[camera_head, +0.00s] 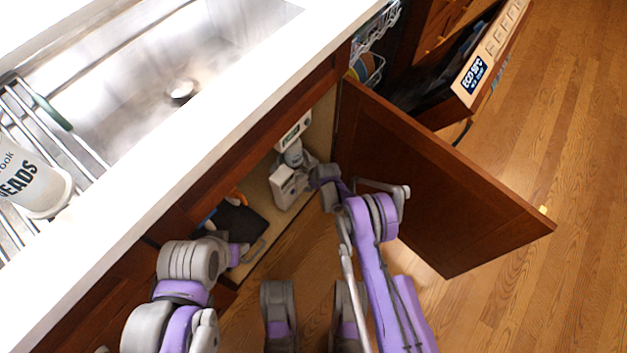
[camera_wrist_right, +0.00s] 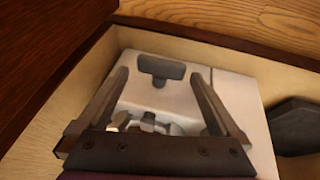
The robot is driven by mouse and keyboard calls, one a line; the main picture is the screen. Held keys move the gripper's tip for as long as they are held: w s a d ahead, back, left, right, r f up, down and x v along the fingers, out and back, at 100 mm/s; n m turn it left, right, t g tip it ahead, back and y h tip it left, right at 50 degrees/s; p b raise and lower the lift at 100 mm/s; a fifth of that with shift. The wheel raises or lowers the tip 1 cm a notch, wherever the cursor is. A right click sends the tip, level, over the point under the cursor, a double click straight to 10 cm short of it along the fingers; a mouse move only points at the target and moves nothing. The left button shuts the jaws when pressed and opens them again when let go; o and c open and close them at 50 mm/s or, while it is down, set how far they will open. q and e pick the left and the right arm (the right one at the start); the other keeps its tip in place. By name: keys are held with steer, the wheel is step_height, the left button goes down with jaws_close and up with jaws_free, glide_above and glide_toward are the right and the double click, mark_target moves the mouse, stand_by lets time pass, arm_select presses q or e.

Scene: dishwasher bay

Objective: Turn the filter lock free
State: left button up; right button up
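In the right wrist view a dark T-shaped lock handle (camera_wrist_right: 161,70) stands on a white housing (camera_wrist_right: 243,95). My right gripper (camera_wrist_right: 158,76) is open, with one finger on each side of the handle in the picture. Whether either finger touches it cannot be told. Metal fittings (camera_wrist_right: 145,124) show between the fingers, near the palm. In the head view the white housing (camera_head: 285,187) sits inside the open cabinet, and my right wrist reaches in beside it. My left arm is at the cabinet's left part; the state of its gripper cannot be made out.
The brown cabinet door (camera_head: 440,180) stands open to the right of my right arm. The counter edge (camera_head: 200,130) overhangs the opening. A dark container (camera_head: 238,222) sits in the cabinet's left part. The dishwasher door (camera_head: 480,65) is open at the upper right.

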steer(key=c, duration=1.2)
steer(key=shift+s+a+f+n+t+h, duration=0.1)
steer(key=shift+s+a+n+t+h, duration=0.15)
steer(key=shift+t+h, duration=0.45)
steer(key=t, duration=0.1)
steer(key=t+h, duration=0.1)
steer(key=t, duration=0.1)
steer(key=shift+s+a+f+n, duration=0.1)
steer(key=shift+s+f+n, duration=0.1)
steer(key=shift+n, duration=0.15)
steer(key=o, duration=1.3)
steer(key=shift+c, duration=0.2)
steer(key=p+v, duration=0.3)
steer(key=v, duration=0.8)
steer(key=shift+a, duration=0.15)
